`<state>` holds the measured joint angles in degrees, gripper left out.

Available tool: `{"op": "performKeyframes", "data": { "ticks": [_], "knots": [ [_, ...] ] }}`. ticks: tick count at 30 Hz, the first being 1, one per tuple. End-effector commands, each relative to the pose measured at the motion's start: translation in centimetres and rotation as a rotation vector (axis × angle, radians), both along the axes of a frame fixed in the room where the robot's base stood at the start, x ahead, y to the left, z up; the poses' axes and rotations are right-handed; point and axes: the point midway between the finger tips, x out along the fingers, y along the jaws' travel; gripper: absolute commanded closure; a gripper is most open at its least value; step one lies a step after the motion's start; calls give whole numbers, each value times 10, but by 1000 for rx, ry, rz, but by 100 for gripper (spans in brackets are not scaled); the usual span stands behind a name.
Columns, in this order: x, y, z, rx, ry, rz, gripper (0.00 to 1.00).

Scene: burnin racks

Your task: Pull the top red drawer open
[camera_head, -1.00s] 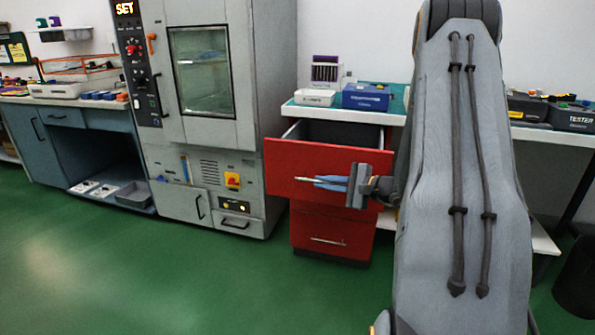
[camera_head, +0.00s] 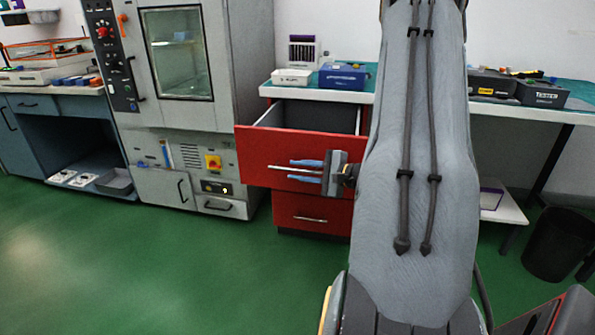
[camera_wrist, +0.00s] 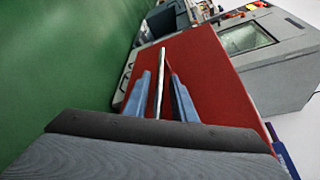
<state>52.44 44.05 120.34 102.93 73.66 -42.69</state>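The top red drawer (camera_head: 258,152) stands pulled out from its cabinet, with its grey inside showing from above. Its silver bar handle (camera_head: 277,167) crosses the front. My gripper (camera_head: 292,169) is in front of the drawer with its blue fingers spread, one above and one below the handle. The wrist view shows the handle (camera_wrist: 161,62) running between the two fingers (camera_wrist: 160,78), with a gap visible on each side. The drawer front (camera_wrist: 215,90) fills the middle of that view. My arm hides the cabinet's right side.
A shut lower red drawer (camera_head: 312,213) is below. A grey oven cabinet (camera_head: 250,70) stands close on the left. A white box (camera_head: 291,78) and a blue box (camera_head: 342,77) sit on the bench above. A black bin (camera_head: 553,245) is at right. The green floor in front is clear.

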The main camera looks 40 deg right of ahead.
Motion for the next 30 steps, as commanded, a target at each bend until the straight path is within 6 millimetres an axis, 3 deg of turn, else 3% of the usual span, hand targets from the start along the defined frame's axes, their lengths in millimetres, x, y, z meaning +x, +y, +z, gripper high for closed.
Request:
{"op": "performKeyframes", "data": {
  "ticks": [11, 24, 30],
  "knots": [
    [-3, 0, 1, 1, 0, 2, 72],
    [-60, -23, 14, 0, 0, -1, 72],
    [-71, -26, 17, 1, 0, 1, 72]
  ]
}}
